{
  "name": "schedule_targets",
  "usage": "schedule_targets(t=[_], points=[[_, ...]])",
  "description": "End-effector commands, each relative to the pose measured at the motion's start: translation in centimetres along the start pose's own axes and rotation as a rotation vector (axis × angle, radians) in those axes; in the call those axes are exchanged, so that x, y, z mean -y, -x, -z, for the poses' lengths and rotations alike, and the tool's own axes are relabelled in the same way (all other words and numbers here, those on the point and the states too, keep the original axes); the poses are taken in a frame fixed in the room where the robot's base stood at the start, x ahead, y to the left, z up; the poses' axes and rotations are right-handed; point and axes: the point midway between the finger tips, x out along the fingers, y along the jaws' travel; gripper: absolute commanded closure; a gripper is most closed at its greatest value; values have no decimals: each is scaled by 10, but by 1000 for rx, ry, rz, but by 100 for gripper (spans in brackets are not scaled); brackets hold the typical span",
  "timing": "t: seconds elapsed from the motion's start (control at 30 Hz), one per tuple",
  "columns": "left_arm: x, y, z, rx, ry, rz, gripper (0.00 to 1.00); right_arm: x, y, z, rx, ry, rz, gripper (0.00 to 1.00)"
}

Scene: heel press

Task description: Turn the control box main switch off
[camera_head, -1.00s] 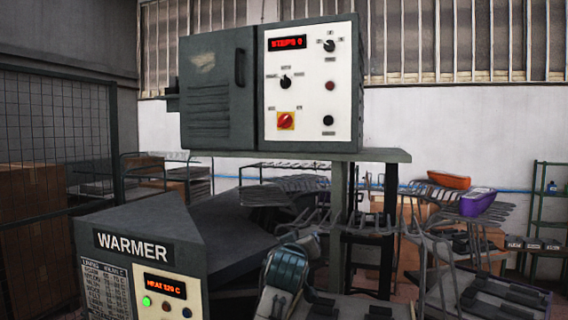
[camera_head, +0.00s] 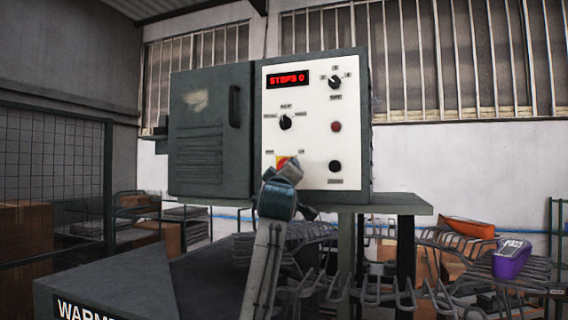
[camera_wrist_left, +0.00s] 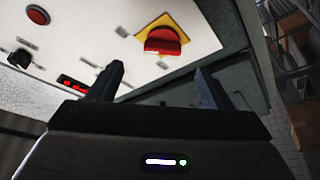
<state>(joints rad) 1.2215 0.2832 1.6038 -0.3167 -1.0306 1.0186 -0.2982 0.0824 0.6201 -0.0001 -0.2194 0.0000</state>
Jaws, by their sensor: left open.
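The control box (camera_head: 212,130) has a white front panel (camera_head: 312,115). Its red main switch (camera_head: 283,162) on a yellow plate sits low on the panel's left, partly hidden by my left arm. The switch shows clearly in the left wrist view (camera_wrist_left: 163,41). My left gripper (camera_wrist_left: 158,76) is open there, its two fingers apart and empty, pointing toward the panel with the switch beyond and between the fingertips. No contact is visible. In the head view my left arm hides the fingers. My right gripper is in no view.
The box stands on a grey shelf (camera_head: 395,203). A warmer (camera_head: 75,300) is at lower left, racks (camera_head: 375,285) at lower right.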

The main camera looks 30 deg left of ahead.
Motion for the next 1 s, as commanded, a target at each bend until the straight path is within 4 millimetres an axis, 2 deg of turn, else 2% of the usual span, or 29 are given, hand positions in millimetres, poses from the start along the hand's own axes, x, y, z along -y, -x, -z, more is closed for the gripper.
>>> schedule_targets(t=[0.03, 0.17, 0.27, 0.4, 0.57, 0.83, 1.0], points=[[-4, -13, 4, 2, -3, 4, 27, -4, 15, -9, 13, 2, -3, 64], [-4, -38, 4, 3, -3, 4, 27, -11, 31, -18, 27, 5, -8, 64], [-3, -54, 3, 3, -3, 2, 27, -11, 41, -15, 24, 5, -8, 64], [-2, -69, 2, 2, -2, 2, 27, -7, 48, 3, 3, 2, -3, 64], [-1, -76, 0, 1, -2, 1, 27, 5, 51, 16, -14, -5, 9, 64], [0, -76, 0, 1, -2, 0, 27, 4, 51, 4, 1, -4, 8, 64], [0, -76, -1, 1, -2, 1, 61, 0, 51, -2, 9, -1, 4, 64]])
